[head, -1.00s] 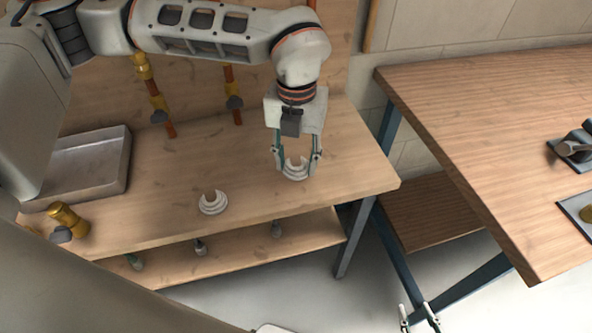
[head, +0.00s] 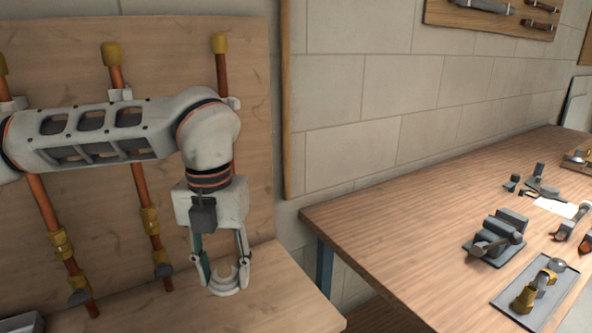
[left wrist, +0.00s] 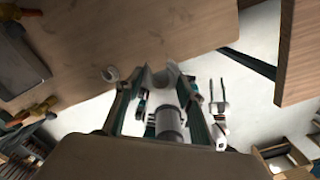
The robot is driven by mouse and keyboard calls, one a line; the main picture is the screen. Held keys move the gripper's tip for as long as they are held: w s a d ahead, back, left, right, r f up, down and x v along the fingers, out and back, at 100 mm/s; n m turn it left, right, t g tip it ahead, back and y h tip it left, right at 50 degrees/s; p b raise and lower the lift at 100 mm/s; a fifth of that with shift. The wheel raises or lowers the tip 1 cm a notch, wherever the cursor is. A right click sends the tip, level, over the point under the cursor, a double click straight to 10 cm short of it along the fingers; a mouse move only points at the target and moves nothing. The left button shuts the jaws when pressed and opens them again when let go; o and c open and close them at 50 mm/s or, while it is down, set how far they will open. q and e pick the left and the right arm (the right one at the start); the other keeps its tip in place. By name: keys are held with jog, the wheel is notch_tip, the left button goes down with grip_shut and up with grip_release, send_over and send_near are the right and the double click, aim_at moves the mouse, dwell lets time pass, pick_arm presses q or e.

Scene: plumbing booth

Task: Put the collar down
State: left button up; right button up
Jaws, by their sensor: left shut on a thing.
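My left gripper (head: 220,278) is shut on a white collar (head: 224,286), a stepped ring with a gap in its rim. It holds the collar low over the right end of the wooden bench (head: 275,285), at or just above the top; I cannot tell if they touch. In the left wrist view the held collar (left wrist: 163,75) shows between the fingertips.
Copper pipes (head: 150,215) with brass fittings stand against the wooden back panel behind my left arm. A second table (head: 400,225) to the right, across a gap, carries a vise (head: 495,238) and a brass fitting on a plate (head: 535,288). A metal tray (left wrist: 20,65) lies on the bench.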

pick_arm(q)
jog(key=m, duration=0.1)
jog(key=a+f+m, duration=0.1)
jog(key=m, duration=0.3)
jog(key=shift+w+a+f, duration=0.1)
jog(key=shift+a+f, duration=0.15)
jog(key=shift+a, duration=0.1)
jog(key=m, duration=0.1)
jog(key=a+f+m, duration=0.1)
jog(key=m, duration=0.1)
jog(key=shift+p, duration=0.3)
jog(key=s+a+f+m+p, duration=0.1)
jog(key=a+f+m, duration=0.4)
jog(key=m, duration=1.3)
jog(key=shift+f+m, duration=0.25)
jog(key=shift+m, duration=0.05)
jog(key=m, duration=0.1)
jog(key=a+f+m, duration=0.1)
jog(key=m, duration=0.3)
jog(key=shift+s+a+f, duration=0.15)
jog(key=shift+s+f, duration=0.1)
jog(key=shift+s, duration=0.15)
jog(key=shift+c, duration=0.2)
jog(key=m, duration=0.2)
jog(key=f+m, duration=0.1)
jog(key=m, duration=0.1)
jog(key=shift+s+a+f+p, duration=0.1)
jog(key=shift+s+a+p, duration=0.25)
jog(key=shift+a, duration=0.05)
